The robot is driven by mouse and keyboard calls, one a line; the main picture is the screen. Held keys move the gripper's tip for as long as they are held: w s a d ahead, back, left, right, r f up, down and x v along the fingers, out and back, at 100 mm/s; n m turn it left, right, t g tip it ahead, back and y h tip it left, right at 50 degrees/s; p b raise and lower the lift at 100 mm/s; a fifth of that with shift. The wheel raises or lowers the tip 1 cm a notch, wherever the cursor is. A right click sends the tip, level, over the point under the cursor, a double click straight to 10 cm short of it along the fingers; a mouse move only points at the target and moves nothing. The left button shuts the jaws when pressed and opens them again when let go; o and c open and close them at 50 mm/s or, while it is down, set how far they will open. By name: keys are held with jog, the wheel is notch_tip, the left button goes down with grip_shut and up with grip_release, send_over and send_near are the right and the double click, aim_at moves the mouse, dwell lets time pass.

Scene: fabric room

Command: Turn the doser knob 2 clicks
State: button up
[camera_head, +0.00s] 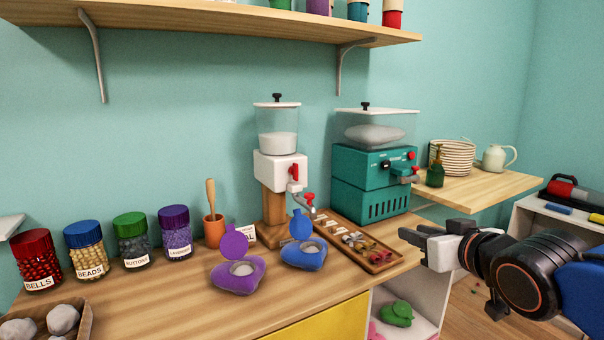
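A white dispenser (279,169) with a clear hopper of white filling stands on a wooden post at the back of the counter. It has a red knob (293,173) on its front and a red-handled spout lower down. To its right is a teal machine (366,172) with a clear lidded hopper, a red knob (411,156), a dark dial (386,165) and a red-handled spout. I cannot tell which of these is the doser knob. My gripper (411,243) is at the right, in front of the teal machine and apart from both machines. Its fingers point left; their gap is unclear.
A purple pouch (238,275) and a blue pouch (304,255) lie open on the counter before the white dispenser. A wooden tray (366,262) of small parts is beside them. Labelled jars (175,232) stand at left. A shelf (220,24) hangs above.

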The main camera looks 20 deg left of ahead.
aim_at(297, 171)
jog(key=s+a+r+n+y, duration=0.2)
jog(key=a+r+y, duration=0.15)
jog(key=a, duration=0.45)
jog(key=s+a+r+n+y, duration=0.1)
jog(key=a+r+y, duration=0.25)
jog(key=a, duration=0.35)
jog(key=shift+g+h, duration=0.4)
jog(key=shift+h, duration=0.1)
jog(key=x, duration=1.7)
jog(key=shift+w+a+r, duration=0.1)
jog(key=shift+a+r, duration=0.1)
jog(key=shift+r, duration=0.1)
grip_shut()
